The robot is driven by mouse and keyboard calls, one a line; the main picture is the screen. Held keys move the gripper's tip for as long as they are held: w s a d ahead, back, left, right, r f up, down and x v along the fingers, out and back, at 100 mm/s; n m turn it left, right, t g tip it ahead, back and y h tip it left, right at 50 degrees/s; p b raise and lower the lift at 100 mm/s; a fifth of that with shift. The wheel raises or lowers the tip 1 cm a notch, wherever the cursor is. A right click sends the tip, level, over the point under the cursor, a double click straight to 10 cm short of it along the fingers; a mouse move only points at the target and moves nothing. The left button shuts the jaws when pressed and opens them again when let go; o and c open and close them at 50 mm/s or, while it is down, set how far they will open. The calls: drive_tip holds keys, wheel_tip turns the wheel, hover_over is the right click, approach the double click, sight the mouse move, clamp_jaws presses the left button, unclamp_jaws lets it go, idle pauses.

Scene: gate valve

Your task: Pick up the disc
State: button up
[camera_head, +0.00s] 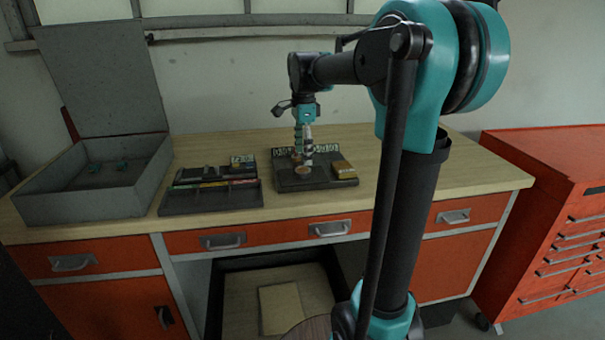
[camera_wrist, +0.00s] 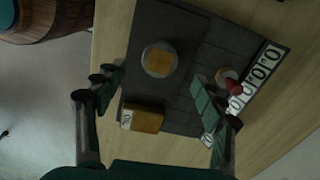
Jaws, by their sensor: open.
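A round disc (camera_wrist: 159,60) with a grey rim and a brown-gold face lies on a dark tray (camera_wrist: 165,22) in the wrist view. In the head view the disc (camera_head: 303,170) shows small beneath my gripper (camera_head: 304,146), on the same dark tray (camera_head: 300,185). My gripper (camera_wrist: 154,84) is open and empty, pointing down above the tray. Its two fingers stand wide apart, and the disc appears between and beyond their tips. The height left between tips and disc is hard to judge.
A gold block (camera_wrist: 142,118) lies on the tray near the disc. A red knob-like piece (camera_wrist: 231,82) is by the right finger. Numbered tiles (camera_wrist: 265,62) line one tray edge. A second dark tray (camera_head: 210,197) and a grey open box (camera_head: 100,178) stand left.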

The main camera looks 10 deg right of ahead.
sight(303, 170)
drive_tip(key=shift+f, duration=2.4)
drive_tip(key=shift+c, duration=0.4)
drive_tip(key=c, duration=1.5)
